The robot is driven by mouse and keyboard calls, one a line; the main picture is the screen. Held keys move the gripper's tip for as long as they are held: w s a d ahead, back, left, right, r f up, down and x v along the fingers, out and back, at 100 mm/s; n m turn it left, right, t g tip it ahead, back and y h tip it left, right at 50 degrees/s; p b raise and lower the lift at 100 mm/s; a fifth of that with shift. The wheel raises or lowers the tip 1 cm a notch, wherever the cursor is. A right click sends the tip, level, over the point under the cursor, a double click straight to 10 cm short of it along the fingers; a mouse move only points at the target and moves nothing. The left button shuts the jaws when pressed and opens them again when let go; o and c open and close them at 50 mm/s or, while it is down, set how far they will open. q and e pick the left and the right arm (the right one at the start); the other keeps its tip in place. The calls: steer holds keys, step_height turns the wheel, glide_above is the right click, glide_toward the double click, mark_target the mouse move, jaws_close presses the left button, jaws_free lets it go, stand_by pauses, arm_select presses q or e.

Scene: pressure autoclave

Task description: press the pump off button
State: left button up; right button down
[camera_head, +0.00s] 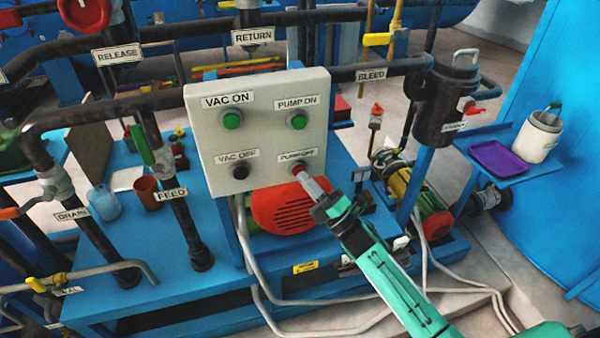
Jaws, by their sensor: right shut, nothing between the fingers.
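The grey control box (262,140) stands in the middle of the view. The pump off button (297,167) is at its lower right, under the "PUMP OFF" label (298,155); it looks reddish and is partly covered by my right gripper. My right gripper (305,178) is shut and empty, its tips at or just in front of this button; I cannot tell whether they touch it. The green pump on button (299,120) is above, the green vac on button (231,119) at upper left, and the dark vac off button (240,171) at lower left. My left gripper is not in view.
A red-orange motor (288,207) sits just below the box. Dark pipes (172,194) stand to the left. A dark cylindrical vessel (446,105) and a blue shelf with a purple tray (497,157) and white container (538,136) are to the right.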

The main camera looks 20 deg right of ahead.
steer(key=shift+w, duration=0.25)
steer(key=shift+s, duration=0.1)
stand_by(0.4)
steer(key=shift+s, duration=0.8)
steer(key=s+p, duration=0.1)
steer(key=s, duration=0.4)
steer(key=shift+d, duration=0.1)
stand_by(0.6)
